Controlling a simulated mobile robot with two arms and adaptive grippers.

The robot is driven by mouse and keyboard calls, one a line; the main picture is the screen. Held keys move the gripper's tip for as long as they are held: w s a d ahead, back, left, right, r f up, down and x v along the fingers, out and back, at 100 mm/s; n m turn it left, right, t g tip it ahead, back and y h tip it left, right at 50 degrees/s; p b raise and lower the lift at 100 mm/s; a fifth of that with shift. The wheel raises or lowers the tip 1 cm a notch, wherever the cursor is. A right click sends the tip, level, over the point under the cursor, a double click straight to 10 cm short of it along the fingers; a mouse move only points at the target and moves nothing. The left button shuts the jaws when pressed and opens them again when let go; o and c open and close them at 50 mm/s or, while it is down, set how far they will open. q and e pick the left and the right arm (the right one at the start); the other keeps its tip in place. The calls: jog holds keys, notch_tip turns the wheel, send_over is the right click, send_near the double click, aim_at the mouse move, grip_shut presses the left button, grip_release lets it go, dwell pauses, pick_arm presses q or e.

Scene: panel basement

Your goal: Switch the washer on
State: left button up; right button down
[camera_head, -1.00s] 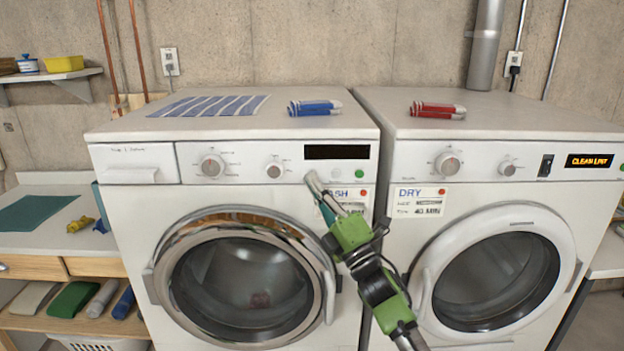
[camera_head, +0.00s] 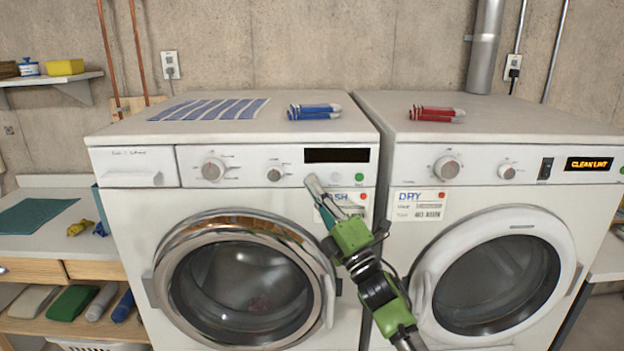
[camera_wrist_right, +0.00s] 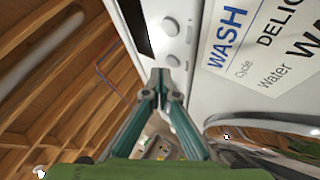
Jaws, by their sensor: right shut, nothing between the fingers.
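The washer (camera_head: 125,215) is the left white machine, with two knobs and a dark, blank display (camera_head: 337,155) on its panel. Under the display are a pale round button (camera_head: 336,177) and a green round button (camera_head: 360,177). The wrist view shows two round pale buttons (camera_wrist_right: 171,27) beside the dark display. My right gripper (camera_head: 311,180) is in front of the panel, just below and left of the display. In the wrist view its fingertips (camera_wrist_right: 161,74) are together and empty, near the nearer button; contact cannot be told. My left gripper is not in view.
The dryer (camera_head: 399,240) stands close on the right, its display reading "CLEAN LINT". A WASH label (camera_wrist_right: 255,40) is beside the buttons, partly behind my gripper in the head view. The round washer door (camera_head: 240,280) bulges below. Folded cloths lie on both tops.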

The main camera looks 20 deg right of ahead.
jog(key=shift+w, duration=0.1)
dwell(0.3)
jog(key=shift+w+d+b, duration=0.1)
jog(key=shift+w+b, duration=0.25)
jog(key=shift+w, duration=0.05)
jog(key=shift+w, duration=0.1)
dwell(0.3)
jog(key=shift+s, duration=0.65)
jog(key=s+a+p, duration=0.1)
jog(key=s+a, duration=0.1)
jog(key=s, duration=0.3)
jog(key=shift+s+p, duration=0.35)
jog(key=shift+p, duration=0.05)
dwell(1.1)
